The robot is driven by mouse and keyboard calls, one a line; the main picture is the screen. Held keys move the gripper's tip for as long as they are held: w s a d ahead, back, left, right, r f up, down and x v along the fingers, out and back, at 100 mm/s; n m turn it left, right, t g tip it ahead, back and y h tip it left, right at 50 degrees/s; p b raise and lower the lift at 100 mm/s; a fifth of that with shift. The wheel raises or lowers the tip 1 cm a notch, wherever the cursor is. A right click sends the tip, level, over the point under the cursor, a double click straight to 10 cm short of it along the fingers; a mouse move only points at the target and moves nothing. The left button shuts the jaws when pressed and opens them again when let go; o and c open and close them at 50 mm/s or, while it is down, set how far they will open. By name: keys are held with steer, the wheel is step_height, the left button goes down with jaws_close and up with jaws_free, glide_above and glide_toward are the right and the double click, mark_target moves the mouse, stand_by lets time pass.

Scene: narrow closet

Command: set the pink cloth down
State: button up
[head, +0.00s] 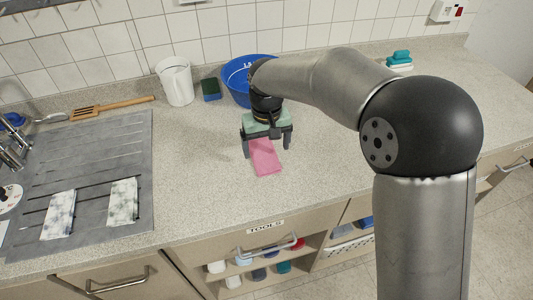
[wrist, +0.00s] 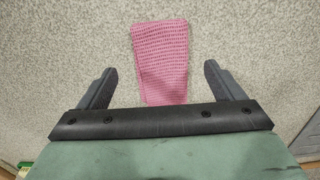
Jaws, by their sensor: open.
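My gripper (head: 267,149) is over the back end of the cloth. In the wrist view my gripper (wrist: 160,75) is open, with one finger on each side of the cloth and a gap to it on both sides. The cloth's near end is hidden behind the gripper's palm bar.
A wooden spatula (head: 110,108) lies at the back left. Two patterned cloths lie on the grey drainboard (head: 95,155). The counter around the pink cloth is clear.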

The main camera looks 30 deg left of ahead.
mark_target(267, 158)
step_height(267, 158, up, 8)
steer(key=shift+r, duration=0.15)
steer(key=d+m, duration=0.5)
steer(key=d, duration=2.3)
steer(key=s+d+f+m, duration=0.2)
steer(key=s+d, duration=0.4)
steer(key=d, duration=0.2)
steer(key=s+d+f+m, duration=0.2)
steer(key=s+d+f, duration=0.1)
steer(key=s+d, duration=0.4)
steer(key=shift+d+f+m, duration=0.2)
steer(key=shift+d+m, duration=0.1)
steer(key=shift+d, duration=0.05)
